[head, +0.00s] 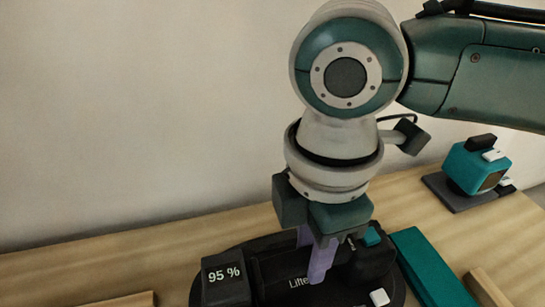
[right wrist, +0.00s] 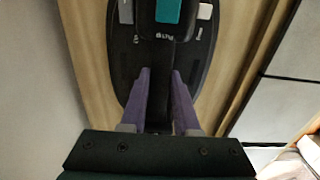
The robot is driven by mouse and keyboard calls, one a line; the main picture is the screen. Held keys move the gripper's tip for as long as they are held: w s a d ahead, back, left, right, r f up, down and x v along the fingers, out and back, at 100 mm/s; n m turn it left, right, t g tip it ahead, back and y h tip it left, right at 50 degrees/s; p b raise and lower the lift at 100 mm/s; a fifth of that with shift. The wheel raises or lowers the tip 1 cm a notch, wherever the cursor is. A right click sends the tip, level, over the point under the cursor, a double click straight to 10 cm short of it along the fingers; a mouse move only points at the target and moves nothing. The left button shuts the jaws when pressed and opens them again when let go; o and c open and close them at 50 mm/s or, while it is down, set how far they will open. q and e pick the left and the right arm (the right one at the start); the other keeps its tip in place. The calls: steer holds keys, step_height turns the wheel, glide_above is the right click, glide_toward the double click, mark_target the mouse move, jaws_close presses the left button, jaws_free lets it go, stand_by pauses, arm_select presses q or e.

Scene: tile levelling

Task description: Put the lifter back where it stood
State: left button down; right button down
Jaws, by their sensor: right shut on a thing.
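The lifter (head: 278,262) is a black device with an oval base, a "95 %" display, a teal button and a white button. It is at the bottom middle of the head view, partly cut off by the frame edge. My right gripper (head: 320,262) comes down on it from above, its purple fingers shut on the lifter's black handle. In the right wrist view, the fingers lie on both sides of the handle, with the lifter's base (right wrist: 122,65) beyond. I cannot tell whether the base touches the table. My left gripper is not in view.
A teal and black device (head: 476,166) stands on a dark pad (head: 452,195) at the back right of the wooden table (head: 170,245). A teal bar (head: 430,270) lies close right of the lifter. Wooden pieces lie at the front right (head: 484,288) and front left (head: 128,299). A wall is behind.

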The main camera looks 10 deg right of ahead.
steer(key=shift+f, duration=0.35)
stand_by(0.4)
steer(key=c, duration=0.8)
jaws_free()
steer(key=shift+c, duration=0.2)
steer(key=shift+o, duration=1.4)
steer(key=shift+f, duration=0.1)
